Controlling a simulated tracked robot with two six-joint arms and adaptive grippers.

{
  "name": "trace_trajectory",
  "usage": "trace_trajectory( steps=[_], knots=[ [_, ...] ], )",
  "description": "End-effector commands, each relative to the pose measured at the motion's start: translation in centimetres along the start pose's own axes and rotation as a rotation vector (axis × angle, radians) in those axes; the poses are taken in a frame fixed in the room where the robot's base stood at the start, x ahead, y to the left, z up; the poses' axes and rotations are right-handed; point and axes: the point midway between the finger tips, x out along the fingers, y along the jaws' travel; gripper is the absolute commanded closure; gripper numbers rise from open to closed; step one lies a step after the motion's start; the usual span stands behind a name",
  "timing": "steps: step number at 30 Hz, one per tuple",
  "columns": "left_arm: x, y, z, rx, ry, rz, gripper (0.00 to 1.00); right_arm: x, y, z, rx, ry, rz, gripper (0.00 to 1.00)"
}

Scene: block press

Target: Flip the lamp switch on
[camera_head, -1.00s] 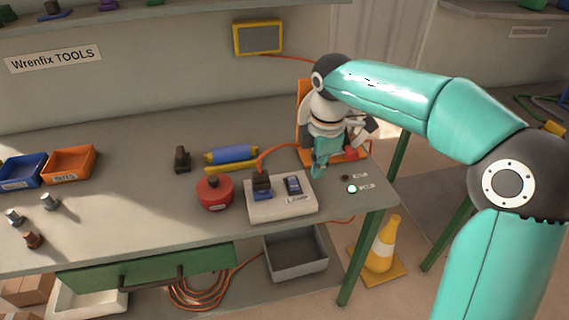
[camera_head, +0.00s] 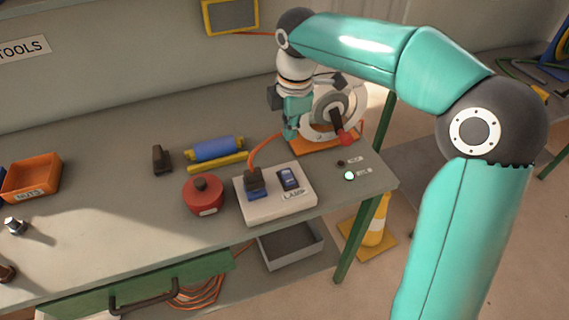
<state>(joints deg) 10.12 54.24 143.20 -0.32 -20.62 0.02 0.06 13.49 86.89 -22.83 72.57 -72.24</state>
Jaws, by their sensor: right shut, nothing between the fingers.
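The lamp switch (camera_head: 288,178) is a small dark blue rocker on a white panel (camera_head: 300,209) labelled LAMP, near the front of the workbench. Left of it on the same panel is a second blue-based fitting (camera_head: 254,184) with a dark plug-like block and an orange cord. My right gripper (camera_head: 290,134) is shut and empty, pointing down behind the panel and apart from the switch. It is close to the orange-based press. My left gripper is not in view.
The press (camera_head: 330,108) with a red-knobbed lever stands right behind the panel. A red round canister (camera_head: 204,194) sits left of the panel. A blue roll (camera_head: 215,148) lies farther back. A lit indicator (camera_head: 349,175) is at the bench's right.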

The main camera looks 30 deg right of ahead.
Motion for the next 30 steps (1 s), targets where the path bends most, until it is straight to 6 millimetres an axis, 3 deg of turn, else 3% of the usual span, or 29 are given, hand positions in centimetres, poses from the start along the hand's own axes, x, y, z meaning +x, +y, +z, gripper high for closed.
trace_trajectory(
  steps=[8,21,30],
  knots=[
    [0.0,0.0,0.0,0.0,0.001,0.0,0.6,2.4,-0.1,-0.1,-0.003,-0.001,-0.005,1.0],
    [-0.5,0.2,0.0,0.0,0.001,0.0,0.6,10.9,-0.1,-0.2,-0.003,-0.001,-0.007,1.0],
    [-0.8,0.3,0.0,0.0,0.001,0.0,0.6,13.8,0.0,-0.2,-0.003,0.0,-0.003,1.0]
  ],
)
